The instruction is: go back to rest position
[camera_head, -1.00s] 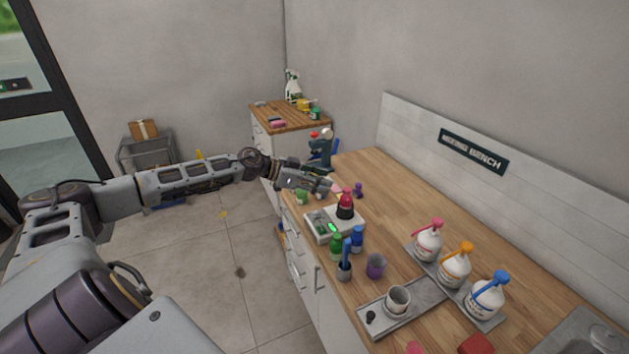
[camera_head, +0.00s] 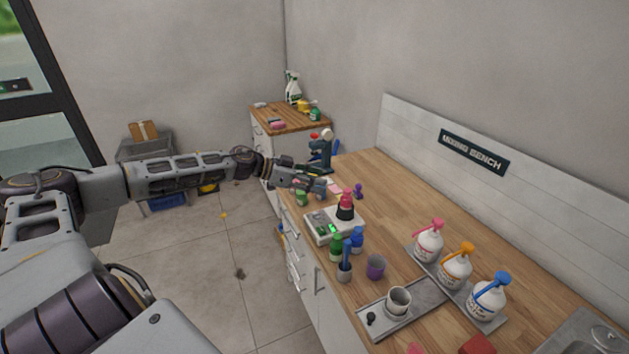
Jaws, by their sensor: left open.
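My left arm reaches in from the left, and its gripper (camera_head: 318,187) is over the near left edge of the wooden mixing bench (camera_head: 425,205). The gripper is open, and I see nothing held in it. It is behind and left of a red-topped dark bottle (camera_head: 346,204), which stands on a white scale (camera_head: 322,230) with a green display. A green-topped item (camera_head: 301,198) is just below the gripper. My right gripper is not in view.
Pump bottles (camera_head: 455,270) line a grey tray at right. A microscope-like device (camera_head: 321,150) is behind the gripper. Open floor (camera_head: 215,270) lies left.

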